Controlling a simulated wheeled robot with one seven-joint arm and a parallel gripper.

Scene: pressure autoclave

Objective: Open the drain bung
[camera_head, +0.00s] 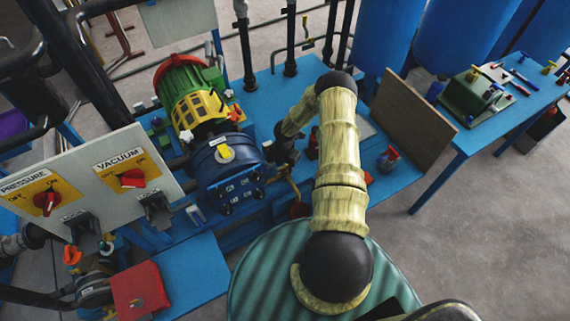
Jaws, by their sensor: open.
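I cannot pick out the drain bung with certainty. A dark blue pump body (223,177) with a yellow fitting on its face and several bolts stands left of centre. A thin brass-coloured pipe (293,187) runs beside its right side. My pale yellow arm arches over from the bottom and comes down to the right of the pump. My gripper (281,154) is dark and small at the arm's end, close to the pump's right side. It is open; its fingertips are hard to make out, and I cannot tell whether it touches anything.
A control panel (95,184) marked PRESSURE and VACUUM is at left. A brown board (412,112) leans at right of my arm.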

